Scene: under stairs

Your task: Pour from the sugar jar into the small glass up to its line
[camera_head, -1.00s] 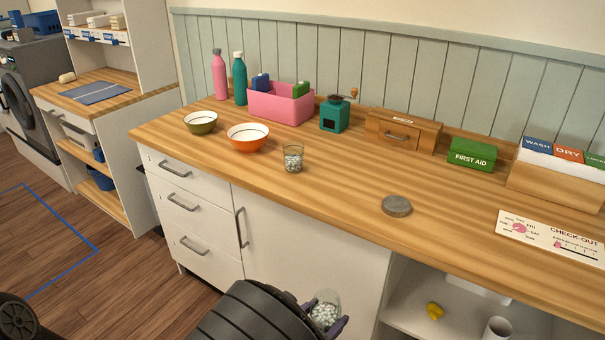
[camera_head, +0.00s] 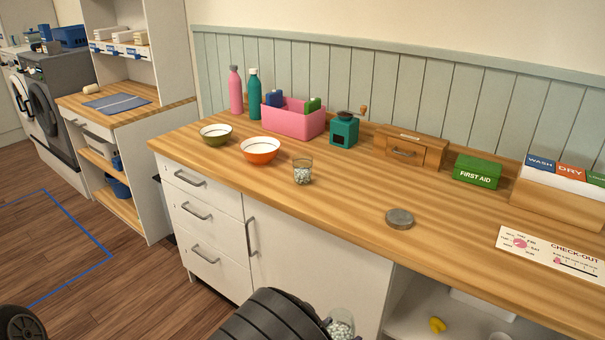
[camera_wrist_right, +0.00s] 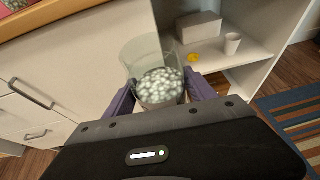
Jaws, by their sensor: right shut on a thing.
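The sugar jar (camera_wrist_right: 158,80) is clear glass, without a lid, and partly filled with white lumps. My right gripper (camera_wrist_right: 160,92) is shut on it, with a purple finger on each side. The jar also shows at the bottom edge of the head view (camera_head: 341,325), below the counter top and in front of the cabinet. The small glass (camera_head: 302,172) stands upright on the counter near its front edge, with white lumps in its lower part. Its line is too small to make out. My left gripper is out of view.
A pink bin (camera_head: 293,122) and a teal grinder (camera_head: 344,132) stand behind. The counter around the glass is clear.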

